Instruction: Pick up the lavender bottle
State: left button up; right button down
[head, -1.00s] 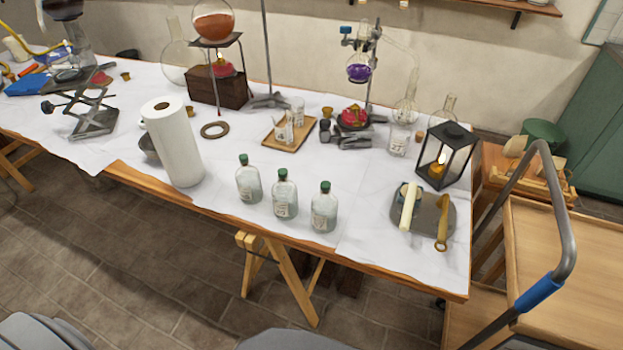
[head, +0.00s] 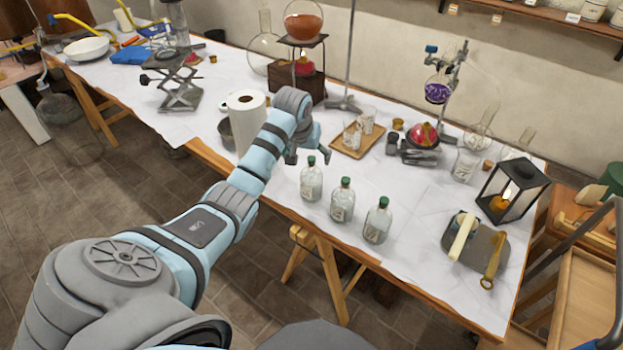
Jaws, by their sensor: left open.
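Three clear glass bottles with green caps stand upright in a row near the table's front edge: a left bottle (head: 311,183), a middle bottle (head: 342,203) and a right bottle (head: 377,224). Their pale labels are too small to read, so I cannot tell which one is lavender. My left gripper (head: 307,157) is open, with its fingers hanging down just behind and above the left bottle's cap. It appears empty; I cannot tell whether it touches that bottle. My right gripper is not in view.
A paper roll (head: 246,120) stands left of my left gripper, partly hidden by the arm. A wooden tray with glasses (head: 373,143) lies behind the bottles. White tabletop (head: 420,195) is clear between.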

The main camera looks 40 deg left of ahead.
aim_at(313, 170)
pick_arm(q)
jog(key=b+x, duration=0.1)
jog(key=x, duration=0.5)
jog(key=b+x, duration=0.1)
jog(key=x, duration=0.2)
jog(key=shift+d+f+b, duration=0.3)
jog(key=shift+b, duration=0.05)
jog(key=shift+r, duration=0.1)
jog(key=c, duration=1.4)
jog(key=shift+c, duration=1.3)
jog(key=shift+r, duration=0.1)
